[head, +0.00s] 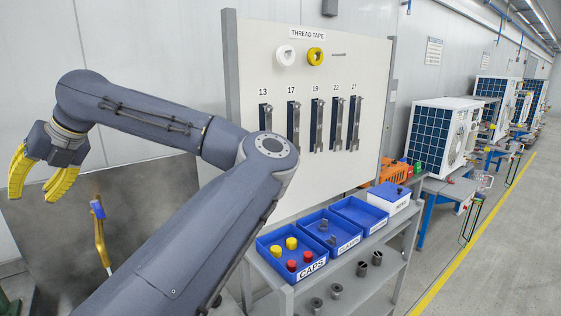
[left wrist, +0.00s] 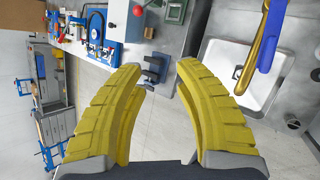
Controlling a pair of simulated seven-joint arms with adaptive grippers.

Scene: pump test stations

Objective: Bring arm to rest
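My left arm (head: 190,225) rises through the head view, bends at an elbow and reaches to the left. My left gripper (head: 34,194) with yellow fingers hangs at the far left, pointing down. In the left wrist view its two fingers (left wrist: 160,72) stand apart with nothing between them, so it is open and empty. My right gripper is in neither view.
A brass pipe with a blue handle (head: 98,209) stands right of the gripper; a white sink (left wrist: 238,75) lies beneath it. A tool board (head: 350,65) with wrenches stands behind the arm. Blue bins (head: 362,215) sit on a grey cart.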

